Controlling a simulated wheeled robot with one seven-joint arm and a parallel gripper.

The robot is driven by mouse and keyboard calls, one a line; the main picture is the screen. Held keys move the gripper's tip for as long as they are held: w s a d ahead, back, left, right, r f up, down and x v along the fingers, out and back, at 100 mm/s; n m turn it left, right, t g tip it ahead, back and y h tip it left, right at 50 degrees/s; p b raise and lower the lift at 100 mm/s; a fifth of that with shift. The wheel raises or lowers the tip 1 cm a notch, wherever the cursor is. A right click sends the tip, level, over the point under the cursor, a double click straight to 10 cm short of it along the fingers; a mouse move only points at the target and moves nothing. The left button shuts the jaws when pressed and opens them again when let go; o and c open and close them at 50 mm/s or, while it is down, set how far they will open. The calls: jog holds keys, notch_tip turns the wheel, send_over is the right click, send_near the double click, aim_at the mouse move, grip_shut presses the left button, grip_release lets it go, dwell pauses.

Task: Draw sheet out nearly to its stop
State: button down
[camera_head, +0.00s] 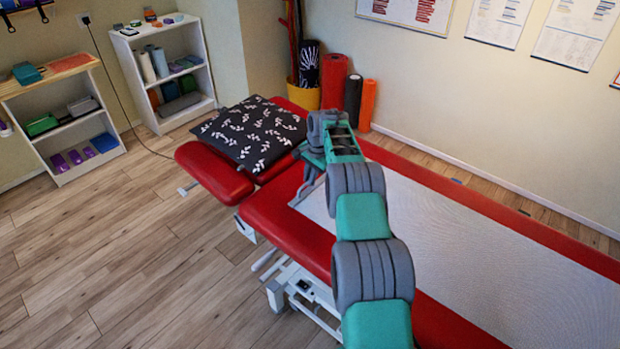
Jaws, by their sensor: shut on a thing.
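The sheet (480,240) is pale grey-white with a fine texture. It lies flat along the middle of the red treatment table (265,222), and its far end reaches close to the head section. My teal and grey arm crosses over it from the bottom of the picture. My gripper (309,178) is low at the sheet's far left end, just short of the headrest, and is shut on the sheet's end. The fingertips are small and partly hidden by my wrist, so the exact grip does not show. The sheet's near end is out of the picture.
A dark pillow with white leaves (254,133) lies on the table's head section, close beyond my gripper. Rolled mats (334,82) and a yellow bin (303,94) stand behind. White shelves (172,75) stand at the left wall. The wooden floor (120,250) at left is clear.

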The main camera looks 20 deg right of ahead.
jog(key=c, duration=1.5)
grip_release()
jog(key=shift+s+d, duration=0.1)
jog(key=shift+d, duration=0.05)
jog(key=r, duration=0.2)
jog(key=s+r, duration=0.1)
jog(key=r, duration=0.4)
jog(key=shift+s+d+r, duration=0.25)
jog(key=shift+d+r, duration=0.05)
jog(key=shift+r, duration=0.05)
